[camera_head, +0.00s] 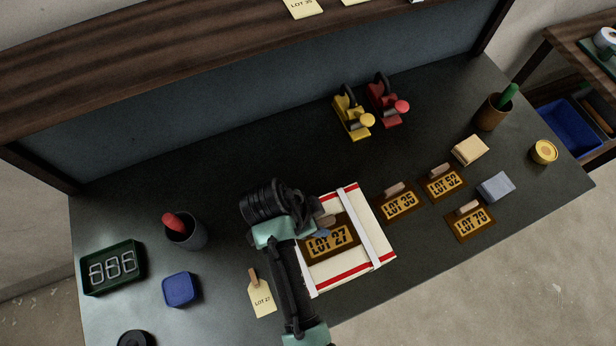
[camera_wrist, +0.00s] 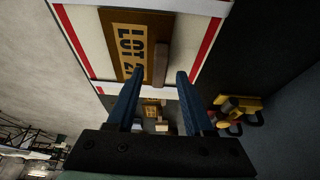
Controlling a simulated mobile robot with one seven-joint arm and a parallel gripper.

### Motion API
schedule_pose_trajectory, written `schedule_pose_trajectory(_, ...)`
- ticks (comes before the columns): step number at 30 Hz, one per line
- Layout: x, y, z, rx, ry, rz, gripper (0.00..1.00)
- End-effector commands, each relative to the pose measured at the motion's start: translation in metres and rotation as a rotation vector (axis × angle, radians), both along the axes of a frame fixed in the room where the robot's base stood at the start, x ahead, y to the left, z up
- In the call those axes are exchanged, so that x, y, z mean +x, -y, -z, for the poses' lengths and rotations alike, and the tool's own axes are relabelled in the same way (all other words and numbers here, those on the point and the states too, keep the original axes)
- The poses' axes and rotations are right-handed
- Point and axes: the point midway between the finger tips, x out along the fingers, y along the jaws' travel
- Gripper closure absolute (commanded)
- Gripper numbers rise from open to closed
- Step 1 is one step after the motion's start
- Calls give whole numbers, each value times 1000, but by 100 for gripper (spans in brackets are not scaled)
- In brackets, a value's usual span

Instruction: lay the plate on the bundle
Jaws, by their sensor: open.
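The brown plate (camera_head: 334,243) with yellow LOT 27 stencil lies flat on the bundle, toward its left side. The bundle (camera_head: 376,258) is folded white cloth with red stripes and pale straps. In the wrist view the plate (camera_wrist: 129,45) shows its wooden grip (camera_wrist: 161,63) standing up at one edge. My gripper (camera_wrist: 160,74) is open, its two blue fingers on either side of the grip and apart from it. In the head view my gripper (camera_head: 321,229) is over the plate, and my wrist hides part of the bundle's left side.
Plates LOT 35 (camera_head: 399,205), LOT 52 (camera_head: 443,186) and LOT 70 (camera_head: 470,224) lie to the right. A paper LOT 27 tag (camera_head: 262,300) lies left of the bundle. Yellow (camera_head: 353,120) and red (camera_head: 384,106) stamp-like tools stand behind. The table's back middle is clear.

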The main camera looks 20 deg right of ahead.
Motion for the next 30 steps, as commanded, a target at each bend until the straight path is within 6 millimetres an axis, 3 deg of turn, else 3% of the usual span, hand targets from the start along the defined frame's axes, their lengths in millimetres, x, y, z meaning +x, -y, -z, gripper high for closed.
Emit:
schedule_pose_trajectory(9, 1, -26, -63, -1, 5, -1, 48)
schedule_pose_trajectory(15, -1, -37, -90, 0, 1, -2, 48)
schedule_pose_trajectory(30, -1, -40, -97, 0, 0, 0, 48)
